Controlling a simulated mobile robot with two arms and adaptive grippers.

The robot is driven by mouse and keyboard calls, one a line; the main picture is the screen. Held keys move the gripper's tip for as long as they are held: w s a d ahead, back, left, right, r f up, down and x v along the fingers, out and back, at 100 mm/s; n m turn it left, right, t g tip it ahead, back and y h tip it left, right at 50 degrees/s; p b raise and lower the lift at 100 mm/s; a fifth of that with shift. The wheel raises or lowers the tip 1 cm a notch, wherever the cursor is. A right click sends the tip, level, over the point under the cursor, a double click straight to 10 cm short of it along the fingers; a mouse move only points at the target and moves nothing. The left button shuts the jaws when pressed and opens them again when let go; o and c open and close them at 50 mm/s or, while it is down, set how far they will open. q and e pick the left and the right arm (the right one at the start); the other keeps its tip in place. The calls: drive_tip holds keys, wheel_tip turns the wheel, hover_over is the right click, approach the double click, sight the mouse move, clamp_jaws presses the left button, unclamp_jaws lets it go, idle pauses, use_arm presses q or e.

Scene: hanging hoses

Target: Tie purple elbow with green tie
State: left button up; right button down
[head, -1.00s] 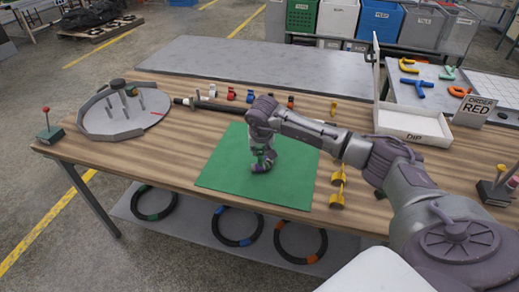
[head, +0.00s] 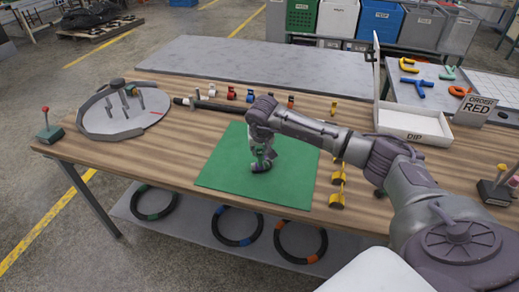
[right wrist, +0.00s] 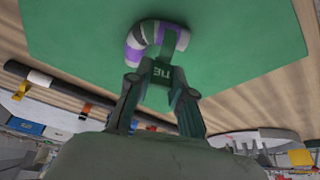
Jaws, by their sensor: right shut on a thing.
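My right gripper (head: 262,162) is low over the green mat (head: 222,180), pointing down. In the right wrist view my right gripper (right wrist: 160,88) is shut on the green tie (right wrist: 162,73), whose tag reads TIE. The purple elbow (right wrist: 137,42), a bent piece with purple, white and dark bands, is at the mat just beyond the fingertips. The tie's green band runs up against the elbow; I cannot tell whether it closes fully around it. In the head view the gripper mostly hides both. My left gripper is not in view.
A round grey pegged fixture (head: 125,112) stands at the left of the table. Several small coloured pieces line the back. A white DIP tray (head: 413,127) is at the right, yellow pieces (head: 337,187) right of the mat. Black hoses (head: 237,226) hang below the front edge.

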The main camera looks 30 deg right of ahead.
sight(260, 155)
drive_tip(key=shift+f, duration=0.1)
idle(0.3)
drive_tip(key=shift+f+b, duration=0.95)
drive_tip(key=shift+f, duration=0.05)
drive_tip(key=shift+f+b, duration=0.65)
drive_tip(key=shift+f, duration=0.15)
idle(0.4)
drive_tip(key=c, duration=1)
unclamp_jaws()
drive_tip(key=shift+o, duration=0.2)
drive_tip(key=shift+r, duration=0.1)
drive_tip(key=shift+r, duration=0.25)
drive_tip(key=v, duration=1.1)
drive_tip(key=shift+s, duration=0.2)
